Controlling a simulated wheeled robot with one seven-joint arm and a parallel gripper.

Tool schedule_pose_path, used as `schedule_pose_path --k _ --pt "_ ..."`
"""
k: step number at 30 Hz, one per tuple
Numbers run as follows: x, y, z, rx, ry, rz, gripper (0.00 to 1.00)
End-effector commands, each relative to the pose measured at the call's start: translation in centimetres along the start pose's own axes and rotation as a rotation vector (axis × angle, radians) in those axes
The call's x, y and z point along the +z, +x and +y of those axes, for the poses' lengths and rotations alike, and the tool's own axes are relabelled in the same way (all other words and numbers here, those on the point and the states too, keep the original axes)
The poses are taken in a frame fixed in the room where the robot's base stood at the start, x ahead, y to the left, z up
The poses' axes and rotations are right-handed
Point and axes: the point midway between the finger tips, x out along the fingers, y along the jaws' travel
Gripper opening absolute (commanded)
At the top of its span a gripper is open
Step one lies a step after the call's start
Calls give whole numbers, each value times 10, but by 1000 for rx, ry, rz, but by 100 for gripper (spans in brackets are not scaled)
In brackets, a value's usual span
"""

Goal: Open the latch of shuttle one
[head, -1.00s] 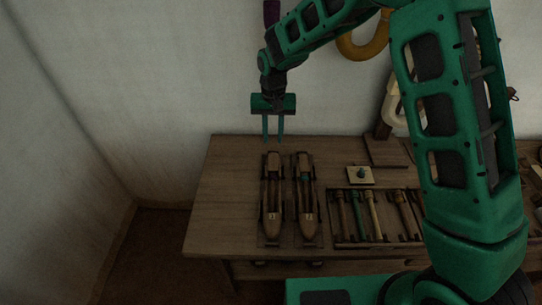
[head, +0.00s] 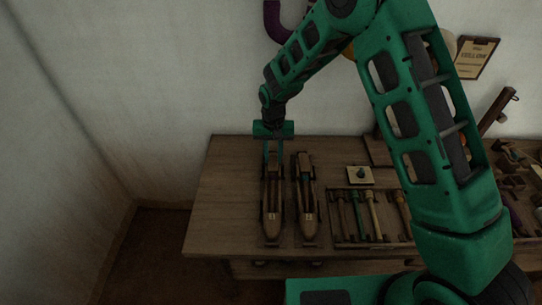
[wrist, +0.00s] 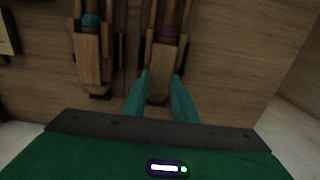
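Two wooden shuttles lie side by side on the table, pointed ends toward me. The left shuttle (head: 272,225) shows a purple bobbin in the wrist view (wrist: 167,32). The right shuttle (head: 308,220) holds a teal bobbin, also seen in the wrist view (wrist: 92,20). My gripper (head: 273,153) points down at the far end of the left shuttle. Its two teal fingers (wrist: 161,76) are apart, one on each side of that shuttle's end block in the wrist view. I cannot tell whether they touch it. No latch can be made out clearly.
A divided tray (head: 334,236) with several rod-like tools lies right of the shuttles. A small pale plate with a dark knob (head: 360,175) sits behind it. The wooden table (head: 222,205) is clear at left. My arm hides part of the right side.

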Motion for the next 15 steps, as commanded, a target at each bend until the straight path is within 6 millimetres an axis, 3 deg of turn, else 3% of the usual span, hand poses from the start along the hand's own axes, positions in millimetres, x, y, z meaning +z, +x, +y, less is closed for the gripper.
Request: schedule_pose_path --k 1,4,9,15 --pt "0 0 0 0 0 0 25" --pt "0 0 0 0 0 0 1" --pt "0 0 -7 0 -1 1 0" --pt "0 0 -2 0 -23 0 0"
